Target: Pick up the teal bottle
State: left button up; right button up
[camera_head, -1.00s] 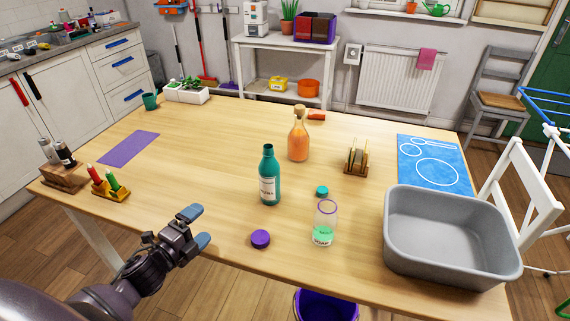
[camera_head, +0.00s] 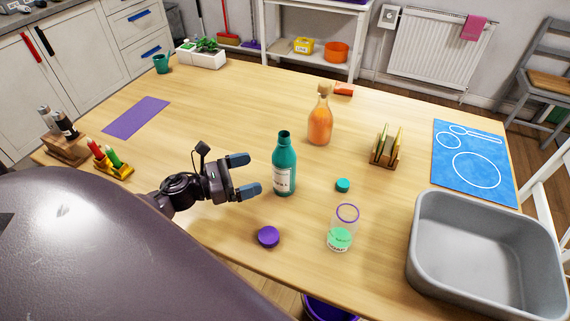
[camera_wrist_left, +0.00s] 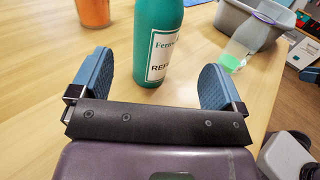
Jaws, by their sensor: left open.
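The teal bottle (camera_head: 285,165) stands upright and uncapped on the wooden table, with a white label on its front. It also shows in the left wrist view (camera_wrist_left: 157,35), just beyond and between my fingertips, its top cut off by the frame. My left gripper (camera_head: 246,176) is open and empty, a little left of the bottle in the head view, its two blue fingers pointing at it. The left wrist view shows the open jaws (camera_wrist_left: 155,85) facing the bottle, with no visible contact.
A clear soap bottle (camera_head: 341,228), a teal cap (camera_head: 342,185) and a purple cap (camera_head: 268,237) are near the teal bottle. An orange bottle (camera_head: 320,120) stands behind it. A wooden rack (camera_head: 386,150) and grey basin (camera_head: 425,250) are to the right.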

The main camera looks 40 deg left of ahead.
aim_at(285, 161)
pick_arm(q)
jog(key=x, duration=0.8)
jog(key=shift+w+r+p, duration=0.3)
jog(key=shift+w+p, duration=0.1)
jog(key=shift+w, duration=0.05)
jog(key=shift+w+d, duration=0.3)
jog(key=shift+w, duration=0.2)
jog(key=c, duration=1.3)
